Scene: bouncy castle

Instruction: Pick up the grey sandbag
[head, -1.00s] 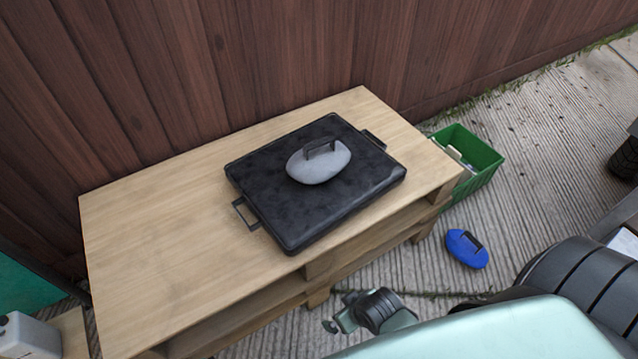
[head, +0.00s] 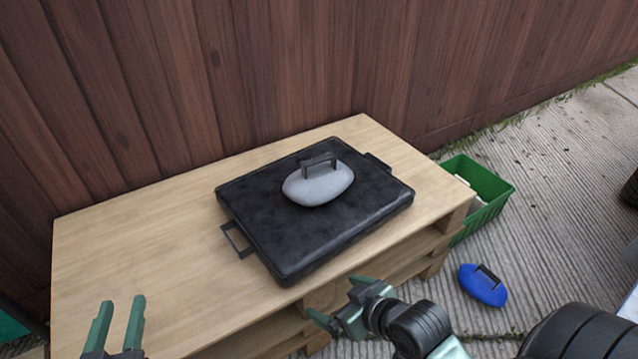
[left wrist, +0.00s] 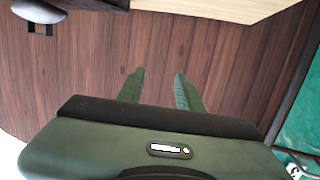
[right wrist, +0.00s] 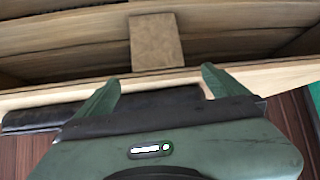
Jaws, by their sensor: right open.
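The grey sandbag (head: 318,187) is a rounded bag with a black handle on top. It lies on a black slab-like case (head: 300,243) with side handles, on the wooden table (head: 130,235). Part of the sandbag also shows upside down in the left wrist view (left wrist: 38,10). My left gripper (head: 120,308) is open and empty at the table's left front, well left of the sandbag; its fingers also show in the left wrist view (left wrist: 156,88). My right gripper (head: 342,300) is open and empty by the table's front edge, below the sandbag in the picture.
A blue sandbag (head: 480,286) lies on the ribbed ground to the right. A green crate (head: 485,205) with items in it stands beyond the table's right end. A brown wooden fence (head: 270,70) runs behind the table. The table top left of the case is clear.

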